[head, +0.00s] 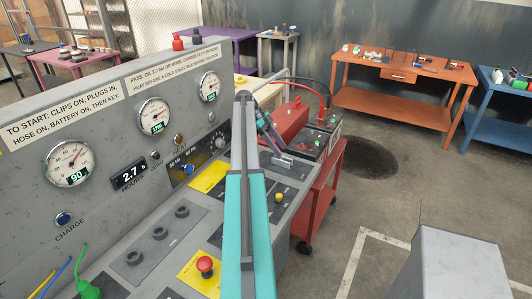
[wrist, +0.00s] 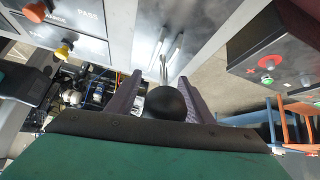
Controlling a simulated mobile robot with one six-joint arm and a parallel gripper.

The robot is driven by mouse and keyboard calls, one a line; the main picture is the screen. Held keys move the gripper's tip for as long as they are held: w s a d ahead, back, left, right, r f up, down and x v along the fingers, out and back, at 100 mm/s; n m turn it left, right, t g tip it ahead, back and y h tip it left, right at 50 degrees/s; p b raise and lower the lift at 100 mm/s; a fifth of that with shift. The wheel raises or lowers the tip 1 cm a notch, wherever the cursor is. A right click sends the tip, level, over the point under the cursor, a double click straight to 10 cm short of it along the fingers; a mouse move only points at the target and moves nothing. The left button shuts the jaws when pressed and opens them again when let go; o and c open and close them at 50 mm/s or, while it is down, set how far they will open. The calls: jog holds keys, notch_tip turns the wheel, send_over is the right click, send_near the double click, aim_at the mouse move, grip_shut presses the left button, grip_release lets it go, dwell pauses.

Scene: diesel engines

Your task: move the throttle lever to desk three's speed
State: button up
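The throttle lever shows in the wrist view as a round black knob (wrist: 166,103) on a thin metal shaft (wrist: 163,68), which rises from a slotted grey plate. My gripper (wrist: 163,84) has one dark finger on each side of the knob. The knob fills the gap and appears to touch both fingers. In the head view my teal and grey arm reaches over the control desk (head: 150,235), and the lever's knob cannot be made out there. I cannot tell which place is desk three.
Dials (head: 69,162) with small displays line the desk's upright panel; the nearest display reads 90. A red stop button (head: 205,265) sits left of my arm. A red cart (head: 318,190) with a battery stands beyond. An orange bench (head: 395,100) and a blue bench (head: 500,125) stand behind.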

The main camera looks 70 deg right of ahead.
jog(key=shift+d+f, duration=0.1)
jog(key=shift+d, duration=0.1)
jog(key=shift+w+a+r, duration=0.2)
jog(key=shift+w+a, duration=0.05)
jog(key=shift+w, duration=0.1)
jog(key=shift+s+r+p, duration=0.2)
jog(key=shift+r+p, duration=0.75)
jog(key=shift+p, duration=0.1)
jog(key=p, duration=0.1)
jog(key=s+r+p, duration=0.1)
jog(key=p, duration=0.1)
jog(key=shift+d+r, duration=0.25)
jog(key=shift+a+f, duration=0.2)
jog(key=shift+a, duration=0.05)
jog(key=s+a+r+b, duration=0.1)
jog(key=s+a+b, duration=0.1)
jog(key=a, duration=0.5)
jog(key=s+a+b, duration=0.3)
jog(key=a+b, duration=0.1)
jog(key=a, duration=0.3)
jog(key=shift+s+a+r, duration=0.25)
jog(key=shift+r, duration=0.1)
